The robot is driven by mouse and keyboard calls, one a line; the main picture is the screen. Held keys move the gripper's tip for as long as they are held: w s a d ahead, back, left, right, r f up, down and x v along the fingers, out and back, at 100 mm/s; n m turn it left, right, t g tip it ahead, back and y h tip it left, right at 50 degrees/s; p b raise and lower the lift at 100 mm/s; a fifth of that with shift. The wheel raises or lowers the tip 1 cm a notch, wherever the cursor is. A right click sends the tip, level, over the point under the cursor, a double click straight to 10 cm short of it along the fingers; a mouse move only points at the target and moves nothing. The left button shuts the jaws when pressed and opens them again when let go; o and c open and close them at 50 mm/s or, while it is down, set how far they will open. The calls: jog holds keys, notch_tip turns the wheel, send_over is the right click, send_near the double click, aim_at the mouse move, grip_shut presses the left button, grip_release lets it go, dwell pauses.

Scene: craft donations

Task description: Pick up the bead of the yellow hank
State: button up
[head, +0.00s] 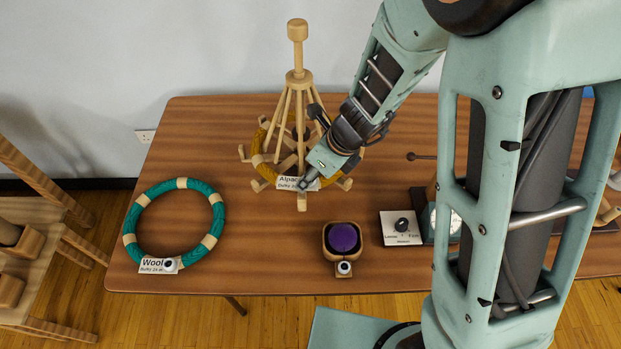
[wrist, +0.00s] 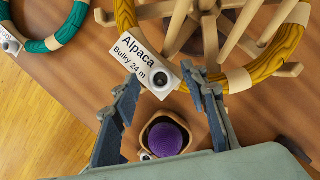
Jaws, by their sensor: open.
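The yellow hank (head: 258,139) hangs around the wooden swift (head: 298,91); its yellow ring with pale bands also shows in the wrist view (wrist: 265,68). A white tag (wrist: 133,50) reading "Alpaca, Bulky 24 m" is at the hank's near side. The bead (wrist: 161,79), pale grey with a dark hole, is at the tag's lower right end. My gripper (wrist: 160,76) is open, with its fingertips on either side of the bead in the wrist view. I cannot tell whether they touch it. In the head view my gripper (head: 309,181) partly covers the tag.
A teal hank (head: 219,212) tagged "Wool" lies on the table (head: 260,260) at left. A wooden bowl (head: 327,253) with a purple ball (head: 343,237) stands in front of the swift. A white panel with a knob (head: 400,238) is to the right.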

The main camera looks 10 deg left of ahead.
jog(key=shift+c, duration=0.6)
jog(key=c, duration=0.7)
jog(key=shift+o, duration=0.2)
jog(key=shift+r, duration=0.15)
